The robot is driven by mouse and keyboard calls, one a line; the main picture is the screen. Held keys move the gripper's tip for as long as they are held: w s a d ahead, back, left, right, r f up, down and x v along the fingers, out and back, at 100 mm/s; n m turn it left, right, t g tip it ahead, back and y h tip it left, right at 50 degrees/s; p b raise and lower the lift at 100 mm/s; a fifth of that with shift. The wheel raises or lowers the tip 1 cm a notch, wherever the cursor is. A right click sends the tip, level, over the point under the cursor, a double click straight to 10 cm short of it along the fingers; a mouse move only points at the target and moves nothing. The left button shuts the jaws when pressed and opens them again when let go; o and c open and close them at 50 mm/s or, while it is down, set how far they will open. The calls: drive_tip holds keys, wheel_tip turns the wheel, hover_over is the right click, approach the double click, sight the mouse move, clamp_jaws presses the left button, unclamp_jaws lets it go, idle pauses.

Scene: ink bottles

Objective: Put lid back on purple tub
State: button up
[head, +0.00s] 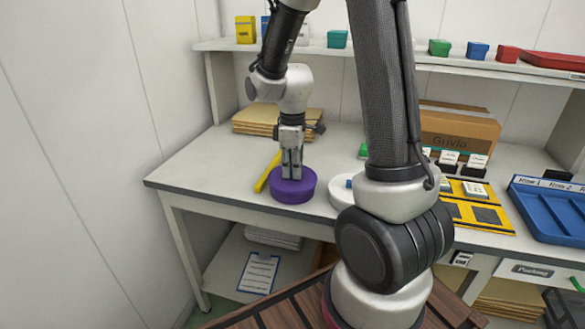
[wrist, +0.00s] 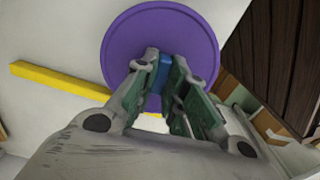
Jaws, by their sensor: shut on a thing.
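The purple tub (head: 292,193) stands on the white table, near its left front part. My gripper (head: 291,176) points straight down over the middle of the tub's top. In the wrist view, a round purple lid (wrist: 125,50) with a raised rim fills the upper middle. My gripper's fingers (wrist: 165,72) are closed around a small blue knob (wrist: 164,66) at the lid's centre. The lid looks level and lined up over the tub. Whether it is fully seated on the tub cannot be told. The inside of the tub is hidden.
A yellow bar (head: 266,173) lies just left of the tub. A white round tub (head: 341,190) stands close on the right, partly behind my arm. A cardboard box (head: 458,133), yellow trays and a blue tray (head: 545,208) are further right. The table's left front is clear.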

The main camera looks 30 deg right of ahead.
drive_tip(key=o, duration=1.2)
drive_tip(key=shift+r, duration=3.5)
clamp_jaws()
drive_tip(key=shift+f, duration=0.15)
drive_tip(key=shift+f, duration=2.9)
